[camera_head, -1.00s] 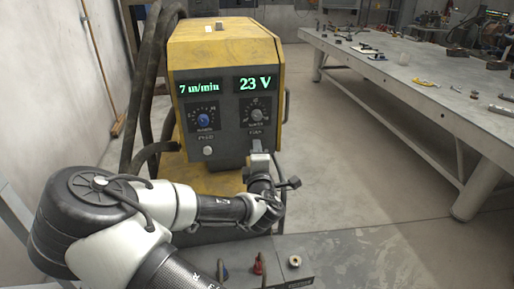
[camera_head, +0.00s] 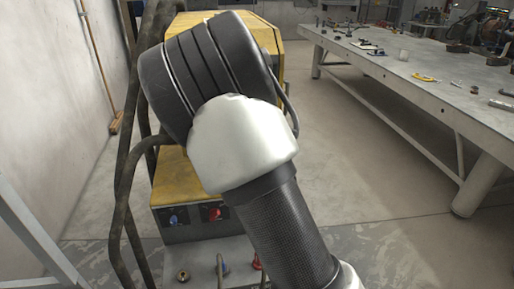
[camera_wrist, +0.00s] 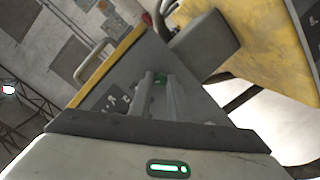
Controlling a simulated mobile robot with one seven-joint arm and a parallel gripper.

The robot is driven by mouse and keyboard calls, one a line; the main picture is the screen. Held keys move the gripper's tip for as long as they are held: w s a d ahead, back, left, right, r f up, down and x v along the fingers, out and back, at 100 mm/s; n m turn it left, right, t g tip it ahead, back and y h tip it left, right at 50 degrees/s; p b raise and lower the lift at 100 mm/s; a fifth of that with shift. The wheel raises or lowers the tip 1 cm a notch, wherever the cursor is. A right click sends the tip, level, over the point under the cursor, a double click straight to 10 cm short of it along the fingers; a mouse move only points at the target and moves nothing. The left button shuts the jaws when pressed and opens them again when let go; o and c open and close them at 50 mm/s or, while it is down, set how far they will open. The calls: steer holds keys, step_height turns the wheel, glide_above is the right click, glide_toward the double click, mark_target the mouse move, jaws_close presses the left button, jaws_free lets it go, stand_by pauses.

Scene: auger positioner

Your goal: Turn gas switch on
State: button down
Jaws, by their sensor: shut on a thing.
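The yellow welding machine (camera_head: 276,40) stands behind my arm in the head view. My arm covers nearly all of its upper front, so the displays and dials are hidden there. In the wrist view, its dark front panel (camera_wrist: 122,80) fills the middle, with a yellow edge along the left. I cannot tell for certain that this part is the gas switch. The gripper is hidden in the head view.
A blue fitting (camera_head: 173,219) and a red fitting (camera_head: 214,213) are on the machine's lower front. Dark hoses (camera_head: 124,190) hang on its left. A long workbench (camera_head: 420,85) with tools is at the right. The floor between is clear.

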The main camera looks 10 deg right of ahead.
steer(key=shift+m+y+b, duration=0.3)
steer(key=shift+m+b, duration=0.4)
steer(key=shift+m, duration=0.1)
steer(key=c, duration=1.7)
jaws_free()
steer(key=shift+o, duration=0.2)
steer(key=shift+s, duration=0.1)
